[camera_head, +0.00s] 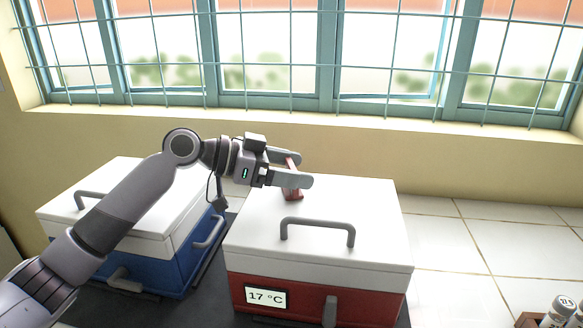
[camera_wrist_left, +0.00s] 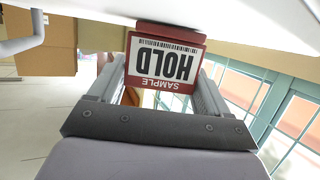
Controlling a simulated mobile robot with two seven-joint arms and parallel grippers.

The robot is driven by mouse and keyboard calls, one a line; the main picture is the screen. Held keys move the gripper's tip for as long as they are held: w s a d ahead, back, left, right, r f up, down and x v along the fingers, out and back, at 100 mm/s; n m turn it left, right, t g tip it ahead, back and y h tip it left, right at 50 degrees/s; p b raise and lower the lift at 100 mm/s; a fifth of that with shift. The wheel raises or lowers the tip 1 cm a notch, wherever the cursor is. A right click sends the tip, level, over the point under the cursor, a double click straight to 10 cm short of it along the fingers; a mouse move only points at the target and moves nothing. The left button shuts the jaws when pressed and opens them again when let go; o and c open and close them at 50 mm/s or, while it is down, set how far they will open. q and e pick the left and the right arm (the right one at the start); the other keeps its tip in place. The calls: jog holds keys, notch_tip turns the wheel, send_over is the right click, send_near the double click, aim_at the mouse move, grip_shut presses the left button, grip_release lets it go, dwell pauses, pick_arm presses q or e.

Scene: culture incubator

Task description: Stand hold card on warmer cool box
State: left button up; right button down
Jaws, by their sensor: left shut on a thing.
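The hold card is a red-framed white card with a barcode and the words SAMPLE HOLD, seen upside down in the left wrist view (camera_wrist_left: 163,66). In the head view its red edge and foot (camera_head: 293,195) show at the back of the red cool box's white lid (camera_head: 375,215). My left gripper (camera_head: 303,169) is shut on the card from the left, with a finger on either side. The card is upright, its foot at or just above the lid; I cannot tell if it touches. The red box's display (camera_head: 266,297) reads 17 °C. My right gripper is not in view.
A blue cool box (camera_head: 195,250) with a white lid stands at the left under my left arm; no reading on it is visible. A grey handle (camera_head: 318,222) rises from the red box's lid in front of the card. Vials (camera_head: 560,311) stand at the lower right. Windows are behind.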

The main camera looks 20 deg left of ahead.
pick_arm(q)
jog(key=shift+f, duration=0.1)
jog(key=o, duration=1)
jog(key=shift+c, duration=0.2)
jog(key=b+v, duration=0.2)
jog(key=v, duration=1)
